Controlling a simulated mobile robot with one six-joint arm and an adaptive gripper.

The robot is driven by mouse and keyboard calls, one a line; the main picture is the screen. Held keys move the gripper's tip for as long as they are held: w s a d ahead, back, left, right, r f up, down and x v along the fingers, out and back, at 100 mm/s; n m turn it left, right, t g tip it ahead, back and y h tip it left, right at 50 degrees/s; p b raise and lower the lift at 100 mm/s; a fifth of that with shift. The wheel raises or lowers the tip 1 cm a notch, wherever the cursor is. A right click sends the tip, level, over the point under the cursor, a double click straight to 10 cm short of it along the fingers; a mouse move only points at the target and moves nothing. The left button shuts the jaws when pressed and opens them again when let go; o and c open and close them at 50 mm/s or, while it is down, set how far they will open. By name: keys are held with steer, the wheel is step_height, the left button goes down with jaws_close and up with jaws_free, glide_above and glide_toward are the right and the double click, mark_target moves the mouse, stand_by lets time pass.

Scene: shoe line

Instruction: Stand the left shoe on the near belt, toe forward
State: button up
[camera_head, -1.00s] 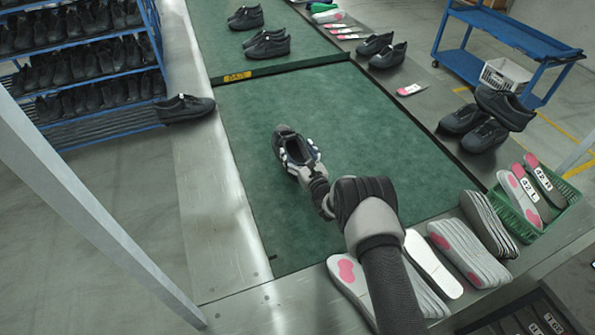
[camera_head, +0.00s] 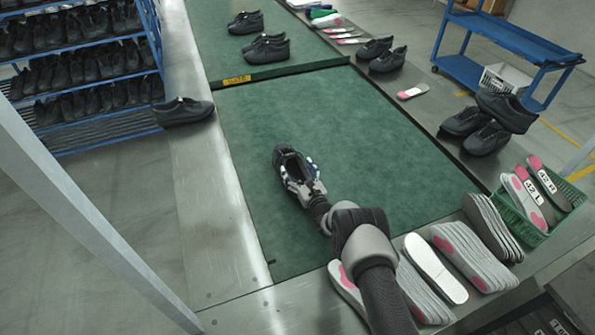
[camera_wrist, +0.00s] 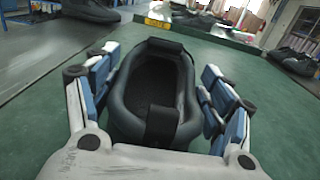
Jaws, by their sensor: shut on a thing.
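A dark shoe (camera_head: 281,155) is held by my gripper (camera_head: 301,180) at the middle of the near green belt (camera_head: 360,130). In the wrist view, the blue-padded fingers of my gripper (camera_wrist: 157,72) flank the collar of the shoe (camera_wrist: 186,112), one on each side. The sole is hidden.
Shoes stand on the far belt (camera_head: 290,65), behind a dark divider with a yellow label (camera_head: 237,80). A lone shoe (camera_head: 183,111) sits on the left metal edge. Insoles (camera_head: 470,257) and a green crate (camera_head: 520,222) line the near right. The belt around the shoe is clear.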

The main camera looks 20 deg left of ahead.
steer(key=o, duration=1.8)
